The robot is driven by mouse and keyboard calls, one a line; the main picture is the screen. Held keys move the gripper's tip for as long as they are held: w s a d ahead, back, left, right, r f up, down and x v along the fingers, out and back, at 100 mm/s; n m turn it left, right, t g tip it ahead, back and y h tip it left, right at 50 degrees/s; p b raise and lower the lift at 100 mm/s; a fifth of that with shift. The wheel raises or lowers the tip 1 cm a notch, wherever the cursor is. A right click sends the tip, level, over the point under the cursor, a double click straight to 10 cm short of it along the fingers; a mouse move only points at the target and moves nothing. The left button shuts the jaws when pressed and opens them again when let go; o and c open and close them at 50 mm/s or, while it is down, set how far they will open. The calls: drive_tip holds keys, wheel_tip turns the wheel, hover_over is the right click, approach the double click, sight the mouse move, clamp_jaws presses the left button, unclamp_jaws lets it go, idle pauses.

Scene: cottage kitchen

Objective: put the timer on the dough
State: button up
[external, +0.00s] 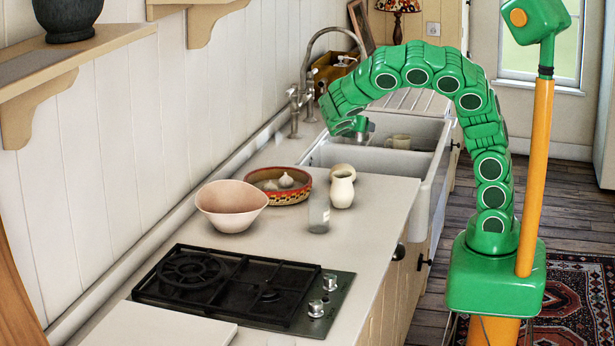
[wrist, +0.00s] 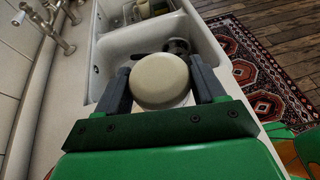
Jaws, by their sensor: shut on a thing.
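My gripper (wrist: 162,85) is shut on a round, cream, flat-topped thing (wrist: 160,80), which I take to be the timer. Its dark fingers press it from both sides. In the external view my gripper (external: 358,126) is above the near part of the sink, and the held thing is mostly hidden there. A pale rounded lump (external: 343,168), perhaps the dough, sits on the counter by the sink's near edge, partly hidden behind a cream jug. I cannot make it out in the wrist view.
The cream jug (external: 342,189) and a small clear glass (external: 319,215) stand close together.

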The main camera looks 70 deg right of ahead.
drive_tip(key=w+f, duration=0.2)
drive_tip(key=w+d+f, duration=0.1)
drive_tip(key=f, duration=0.1)
drive_tip(key=w+d+f, duration=0.1)
drive_tip(key=w+f, duration=0.1)
drive_tip(key=shift+w+d+f, duration=0.25)
drive_tip(key=shift+w, duration=0.05)
drive_tip(key=shift+f, duration=1.55)
drive_tip(key=o, duration=1.3)
drive_tip(key=shift+f, duration=0.15)
drive_tip(key=shift+a+r, duration=0.25)
drive_tip(key=v, duration=1.1)
drive_tip(key=shift+a, duration=0.25)
drive_tip(key=shift+r, duration=0.1)
